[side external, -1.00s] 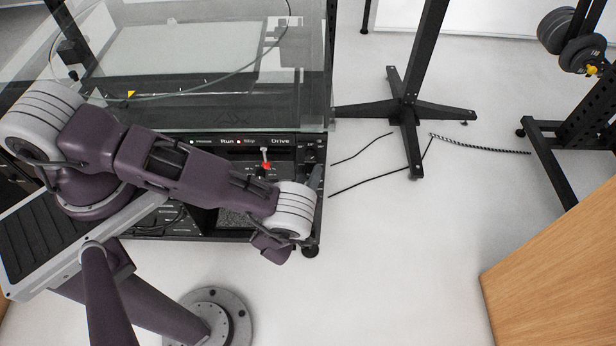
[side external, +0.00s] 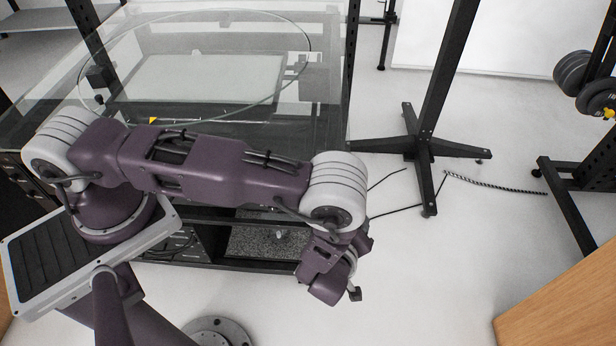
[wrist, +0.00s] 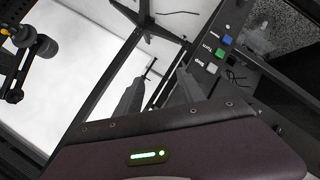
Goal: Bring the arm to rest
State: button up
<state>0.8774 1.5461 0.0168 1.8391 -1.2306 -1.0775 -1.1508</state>
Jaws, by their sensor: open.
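My gripper (wrist: 158,88) shows in the wrist view as two grey fingers spread apart with nothing between them. In the side view, my wrist hangs past the right front corner of the turntable unit, and a small dark tip of the gripper (side external: 355,293) shows over bare floor. The fingers are mostly hidden there. The turntable unit's glass case (side external: 125,60) stands behind my arm, with a large ring inside. Its front panel is mostly covered by my arm in the side view. The wrist view shows a panel (wrist: 238,72) with green, blue and white buttons, right of the fingers.
A black stand (side external: 424,150) with a crossed foot is right of the unit, with thin cables on the floor beside it. A weight rack (side external: 578,185) is at far right. A wooden surface (side external: 570,300) fills the lower right corner.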

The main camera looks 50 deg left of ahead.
jog(key=w+d+r+m+g+h, duration=0.1)
jog(key=w+d+r+h, duration=0.15)
jog(key=r, duration=0.45)
jog(key=w+d+r+g+h, duration=0.1)
jog(key=w+d+r+h, duration=0.15)
jog(key=r, duration=0.35)
notch_tip(320, 180, up, 21)
jog(key=s+a+m+g+h, duration=0.1)
jog(key=s+m+h, duration=0.15)
jog(key=m, duration=0.35)
jog(key=s+a+r+m+h, duration=0.1)
jog(key=s+a+r+m, duration=0.3)
jog(key=s+a+r, duration=0.4)
jog(key=s+a+m+g+y, duration=0.1)
jog(key=s+a, duration=0.3)
jog(key=s, duration=0.5)
jog(key=s+a+r+m+y, duration=0.1)
jog(key=s+a, duration=0.4)
jog(key=s, duration=0.5)
jog(key=m+y, duration=0.1)
jog(key=m, duration=0.1)
jog(key=shift+r+m+g, duration=0.15)
jog(key=shift+m+g, duration=0.15)
jog(key=shift+g, duration=0.1)
